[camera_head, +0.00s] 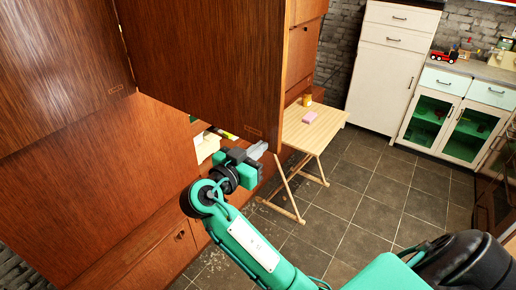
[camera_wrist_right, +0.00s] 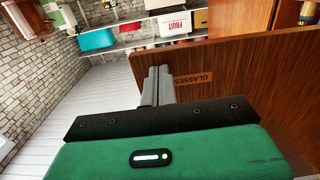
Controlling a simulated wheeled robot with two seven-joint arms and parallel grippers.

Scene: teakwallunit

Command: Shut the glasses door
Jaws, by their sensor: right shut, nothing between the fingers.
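The glasses door (camera_head: 205,60) is a brown wooden panel standing open, swung out from the wall unit. In the right wrist view the door (camera_wrist_right: 250,75) carries a plate reading GLASSES (camera_wrist_right: 193,79), which appears upside down. My right gripper (camera_head: 259,150) is at the door's lower edge, near its label. Its fingers (camera_wrist_right: 158,84) are shut and empty, beside the label; I cannot tell whether they touch the door. The left gripper is not in view.
Another wooden door (camera_head: 60,75) is at the left. A slatted folding table (camera_head: 325,125) with a pink block (camera_head: 309,117) stands behind the open door. White cabinets (camera_head: 388,65) line the far wall. The tiled floor (camera_head: 370,190) at the right is mostly clear.

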